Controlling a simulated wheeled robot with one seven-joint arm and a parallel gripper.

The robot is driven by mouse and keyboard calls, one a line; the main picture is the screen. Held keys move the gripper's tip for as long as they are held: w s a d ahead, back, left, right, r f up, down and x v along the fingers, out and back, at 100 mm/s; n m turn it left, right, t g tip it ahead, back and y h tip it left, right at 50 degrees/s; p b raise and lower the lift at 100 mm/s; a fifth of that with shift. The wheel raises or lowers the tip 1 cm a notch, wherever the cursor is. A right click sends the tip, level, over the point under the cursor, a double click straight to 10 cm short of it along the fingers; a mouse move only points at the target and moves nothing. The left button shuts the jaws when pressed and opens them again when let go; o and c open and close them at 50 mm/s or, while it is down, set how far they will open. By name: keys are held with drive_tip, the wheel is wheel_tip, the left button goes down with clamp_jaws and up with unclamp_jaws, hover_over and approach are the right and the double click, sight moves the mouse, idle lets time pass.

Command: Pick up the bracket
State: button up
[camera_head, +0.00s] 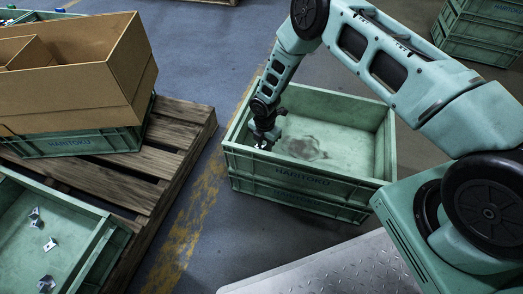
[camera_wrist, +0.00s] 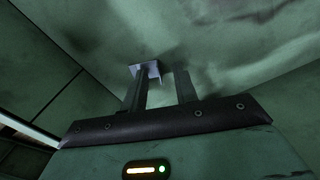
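My gripper (camera_head: 264,141) reaches down into the left end of the middle green crate (camera_head: 300,186). In the wrist view its two fingers (camera_wrist: 161,88) stand apart. A small pale metal bracket (camera_wrist: 148,69) shows at the tip of the left finger, with a gap between it and the right finger. I cannot tell whether it touches the left finger or the crate floor. In the head view only a small bright bit shows at the fingertips. Several other brackets, one of them here (camera_head: 50,244), lie loose in the green crate at the lower left (camera_head: 104,240).
A wooden pallet (camera_head: 165,135) at the left carries a cardboard box (camera_head: 128,70) on a green crate (camera_head: 75,143). More green crates (camera_head: 480,35) are stacked at the upper right. A metal tread plate (camera_head: 345,265) lies at the front. The middle crate's right part is empty.

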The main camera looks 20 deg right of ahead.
drive_tip(key=shift+f, duration=0.15)
clamp_jaws()
